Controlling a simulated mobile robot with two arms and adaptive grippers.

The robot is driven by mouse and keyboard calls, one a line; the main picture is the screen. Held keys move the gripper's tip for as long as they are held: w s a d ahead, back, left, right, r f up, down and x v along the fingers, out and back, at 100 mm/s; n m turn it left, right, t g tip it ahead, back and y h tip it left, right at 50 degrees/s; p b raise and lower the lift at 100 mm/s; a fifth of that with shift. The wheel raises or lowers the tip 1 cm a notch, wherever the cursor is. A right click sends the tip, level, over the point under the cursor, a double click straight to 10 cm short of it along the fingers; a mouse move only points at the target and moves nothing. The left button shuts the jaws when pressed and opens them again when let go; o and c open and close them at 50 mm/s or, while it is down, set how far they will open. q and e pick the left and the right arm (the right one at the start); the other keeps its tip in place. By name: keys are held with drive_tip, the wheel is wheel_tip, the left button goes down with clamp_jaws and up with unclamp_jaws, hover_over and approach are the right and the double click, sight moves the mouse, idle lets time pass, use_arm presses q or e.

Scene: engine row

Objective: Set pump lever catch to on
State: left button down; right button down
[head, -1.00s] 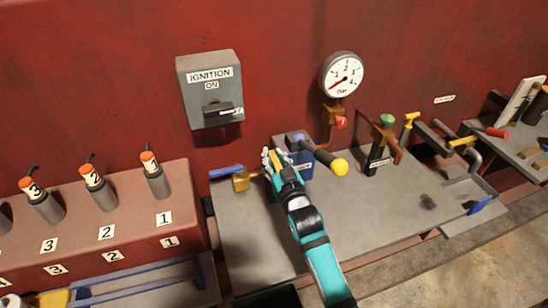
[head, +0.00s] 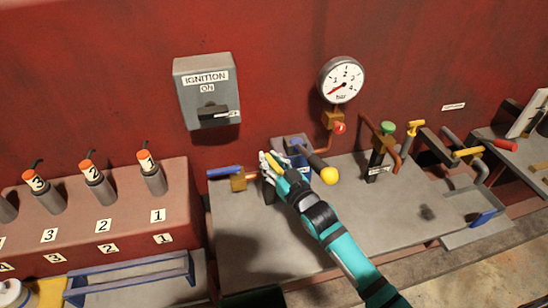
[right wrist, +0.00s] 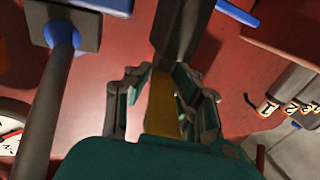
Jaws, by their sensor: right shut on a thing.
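The pump lever (head: 318,163) has a dark shaft and a yellow ball knob (head: 329,176). It slants out from a blue and grey pump body (head: 304,162). In the right wrist view the lever's shaft (right wrist: 45,105) runs down the left side from a blue pivot. My right gripper (head: 270,164) is beside the pump, left of the lever. Its fingers are shut on a yellow catch (right wrist: 160,105), a flat bar below a dark post (right wrist: 178,30). The hand hides much of the catch in the head view. My left gripper is not in view.
A blue-handled brass valve (head: 238,181) is just left of the hand. A gauge (head: 341,79) and an ignition box (head: 207,92) are on the red wall. A green-topped valve (head: 382,145) stands to the right. The bench front (head: 290,235) is clear.

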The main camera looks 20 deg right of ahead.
drive_tip(key=shift+w+d+r+y, duration=0.1)
drive_tip(key=shift+d+r+y, duration=0.1)
drive_tip(key=shift+y, duration=0.2)
drive_tip(key=shift+a+n, duration=0.1)
drive_tip(key=shift+n, duration=0.2)
drive_tip(key=shift+n+g+y, duration=0.3)
drive_tip(key=shift+y, duration=0.2)
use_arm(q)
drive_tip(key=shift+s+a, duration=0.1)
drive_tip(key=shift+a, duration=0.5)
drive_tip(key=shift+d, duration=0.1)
use_arm(e)
drive_tip(key=c, duration=1.5)
unclamp_jaws()
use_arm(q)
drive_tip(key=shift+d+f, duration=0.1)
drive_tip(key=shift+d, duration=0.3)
use_arm(e)
drive_tip(key=o, duration=0.3)
drive_tip(key=shift+f, duration=0.15)
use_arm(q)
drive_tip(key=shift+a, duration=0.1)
